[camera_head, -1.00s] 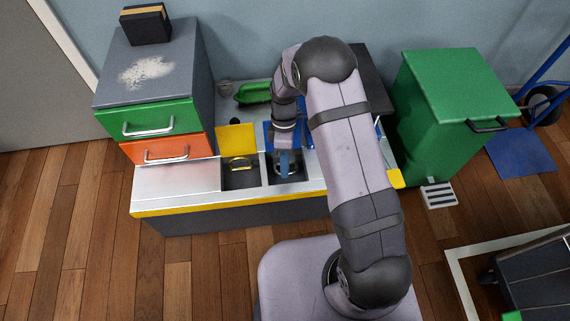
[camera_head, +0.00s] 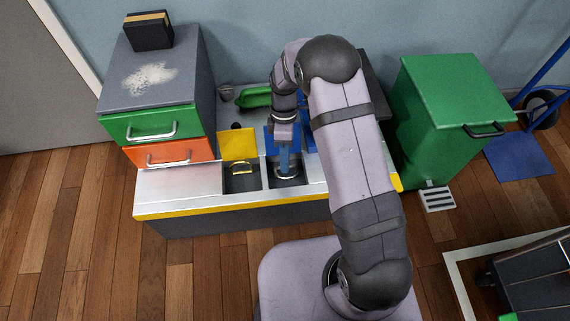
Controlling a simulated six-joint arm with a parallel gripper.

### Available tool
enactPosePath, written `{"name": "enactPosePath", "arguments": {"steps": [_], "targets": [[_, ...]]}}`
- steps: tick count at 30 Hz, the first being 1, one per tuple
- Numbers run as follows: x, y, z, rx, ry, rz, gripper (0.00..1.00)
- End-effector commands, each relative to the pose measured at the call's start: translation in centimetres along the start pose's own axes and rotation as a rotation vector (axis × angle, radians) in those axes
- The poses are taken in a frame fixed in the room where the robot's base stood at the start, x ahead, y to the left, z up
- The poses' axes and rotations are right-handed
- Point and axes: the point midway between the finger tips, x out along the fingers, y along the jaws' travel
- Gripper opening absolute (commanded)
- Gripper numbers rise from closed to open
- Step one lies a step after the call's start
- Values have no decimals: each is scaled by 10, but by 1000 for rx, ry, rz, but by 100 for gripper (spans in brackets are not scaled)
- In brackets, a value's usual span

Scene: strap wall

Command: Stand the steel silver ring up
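A silver ring-like shape (camera_head: 288,177), which I take to be the steel silver ring, shows low in the right-hand dark compartment of the bench. It looks roughly flat there, but it is small and partly covered. A yellow ring-like piece (camera_head: 241,167) sits in the left-hand compartment, below a raised yellow panel (camera_head: 238,144).
A drawer cabinet (camera_head: 152,85) with a green and an orange drawer stands at the left of the bench. A green object (camera_head: 256,98) lies at the back. A green bin (camera_head: 452,95) stands at the right. My arm hides the bench's right part.

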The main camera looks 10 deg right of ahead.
Motion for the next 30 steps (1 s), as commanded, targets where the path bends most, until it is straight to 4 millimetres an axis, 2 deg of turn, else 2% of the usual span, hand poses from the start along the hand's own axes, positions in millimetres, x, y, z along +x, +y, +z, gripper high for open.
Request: {"name": "enactPosePath", "arguments": {"steps": [1, 6, 17, 19, 20, 23, 26, 28, 30], "targets": [[-10, -1, 0, 0, 0, 0, 17], [-26, -1, 0, 0, 0, -1, 17], [-30, 0, 0, 0, 0, -2, 17], [-30, -1, 0, -1, 0, -2, 28], [-30, -1, -1, -2, -1, -1, 28], [-40, 0, -4, -8, 4, 17, 28], [-60, 3, -9, -17, 15, 55, 28], [-72, -6, -10, -23, 17, 65, 28], [-76, -25, -5, -30, 6, 51, 28]]}}
